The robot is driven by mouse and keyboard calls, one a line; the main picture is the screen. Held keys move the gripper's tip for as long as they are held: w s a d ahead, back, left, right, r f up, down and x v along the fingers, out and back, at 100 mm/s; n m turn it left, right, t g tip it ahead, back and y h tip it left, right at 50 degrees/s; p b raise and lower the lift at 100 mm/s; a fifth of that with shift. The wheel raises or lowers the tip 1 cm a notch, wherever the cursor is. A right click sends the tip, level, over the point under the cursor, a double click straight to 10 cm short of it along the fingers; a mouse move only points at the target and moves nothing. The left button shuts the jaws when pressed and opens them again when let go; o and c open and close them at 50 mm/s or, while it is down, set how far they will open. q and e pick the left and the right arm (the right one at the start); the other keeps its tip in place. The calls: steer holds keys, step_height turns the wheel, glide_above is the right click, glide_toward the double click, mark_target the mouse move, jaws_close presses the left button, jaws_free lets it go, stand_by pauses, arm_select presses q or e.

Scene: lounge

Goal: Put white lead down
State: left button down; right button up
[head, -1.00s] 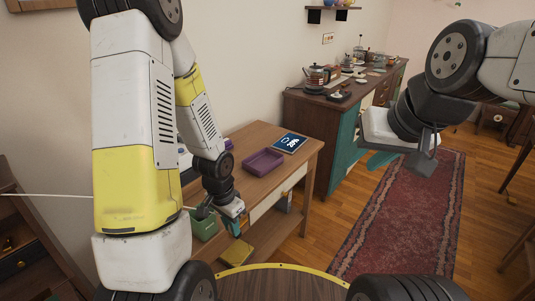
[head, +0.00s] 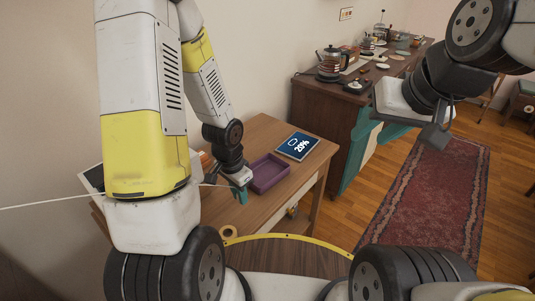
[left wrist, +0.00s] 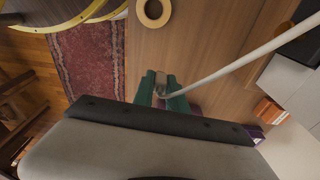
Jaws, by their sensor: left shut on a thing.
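The white lead (head: 50,205) comes in from the left edge of the head view, passes behind my left arm and ends at my left gripper (head: 242,194). In the left wrist view the lead (left wrist: 245,60) runs from the upper right down to the teal fingertips (left wrist: 161,91). The left gripper is shut on its end, over the wooden desk (head: 262,130), just left of the purple tray (head: 283,180). I cannot tell the exact height above the desk. My right gripper (head: 395,130) hangs at the right, away from the desk; its finger gap is unclear.
A tablet showing 20% (head: 298,146) lies behind the purple tray. A tape roll (head: 228,232) lies near the desk's front edge and shows in the left wrist view (left wrist: 154,12). A laptop (head: 92,178) is partly hidden at left. A dark cabinet (head: 325,105) stands beyond.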

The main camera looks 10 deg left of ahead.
arm_select(q)
steer(key=w, duration=0.4)
steer(key=w+d+f, duration=0.1)
steer(key=w, duration=0.4)
steer(key=w+d, duration=0.1)
steer(key=w, duration=0.4)
steer(key=shift+w+d+f, duration=0.1)
steer(key=shift+w+f, duration=0.3)
steer(key=shift+w, duration=0.05)
steer(key=shift+f, duration=1.55)
steer(key=shift+f, duration=0.2)
steer(key=c, duration=1.3)
jaws_free()
steer(key=shift+c, duration=0.2)
